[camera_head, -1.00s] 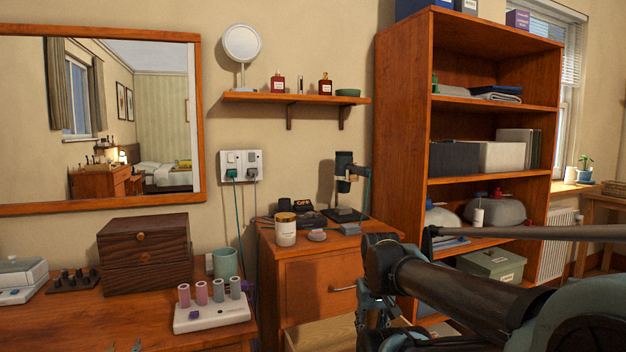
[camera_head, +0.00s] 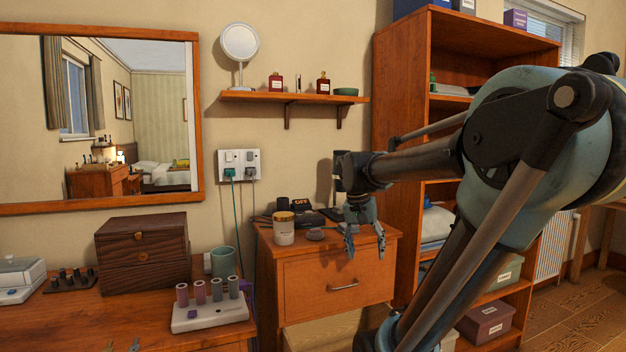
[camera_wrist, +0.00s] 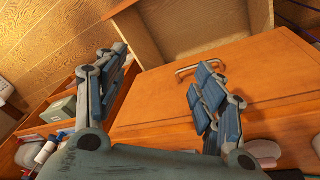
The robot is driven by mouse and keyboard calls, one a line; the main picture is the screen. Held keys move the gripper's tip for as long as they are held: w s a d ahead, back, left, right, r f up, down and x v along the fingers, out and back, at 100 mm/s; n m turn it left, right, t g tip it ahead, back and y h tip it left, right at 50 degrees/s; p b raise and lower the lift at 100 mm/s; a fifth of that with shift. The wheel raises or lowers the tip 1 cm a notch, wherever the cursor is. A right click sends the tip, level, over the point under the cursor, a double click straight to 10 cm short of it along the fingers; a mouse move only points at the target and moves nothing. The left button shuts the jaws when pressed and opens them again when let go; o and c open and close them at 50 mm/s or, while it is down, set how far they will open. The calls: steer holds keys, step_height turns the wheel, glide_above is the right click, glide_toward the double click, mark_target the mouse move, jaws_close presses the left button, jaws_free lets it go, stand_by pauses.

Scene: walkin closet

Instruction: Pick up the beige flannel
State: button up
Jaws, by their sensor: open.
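I cannot make out a beige flannel for certain in either view. My gripper (camera_head: 366,250) is open and empty, with its fingers pointing down by the top front edge of the small wooden drawer cabinet (camera_head: 310,285). In the wrist view my gripper (camera_wrist: 160,75) has its fingers spread wide above the cabinet and its drawer handle (camera_wrist: 200,67). A grey round item (camera_head: 315,235) lies on the cabinet top, left of the gripper.
A white jar (camera_head: 283,228) and dark items stand on the cabinet. The tall bookcase (camera_head: 397,85) is behind my arm; its lower shelves hold folded cloths (camera_head: 436,226) and boxes (camera_head: 486,320). A dresser (camera_head: 75,325) with a dark wooden box (camera_head: 142,253) is at left.

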mark_target(339, 206)
steer(key=w+a+r+m+h, duration=0.1)
steer(key=w+a+r+m, duration=0.3)
steer(key=w, duration=0.6)
steer(key=w+a+r+m+h, duration=0.1)
steer(key=w+r+m+h, duration=0.1)
steer(key=w+r, duration=0.65)
steer(key=w+a+r+m+h, duration=0.1)
steer(key=w+a+r+m, duration=0.15)
steer(key=w, duration=1.05)
steer(key=w+a+m+h, duration=0.2)
steer(key=w+a, duration=0.3)
steer(key=w, duration=0.5)
steer(key=shift+a+m, duration=0.25)
steer(key=shift+m, duration=0.6)
steer(key=shift+r, duration=0.1)
steer(key=shift+d, duration=0.1)
steer(key=x, duration=1.7)
steer(key=shift+s+d, duration=0.1)
steer(key=shift+s, duration=0.25)
steer(key=c, duration=0.9)
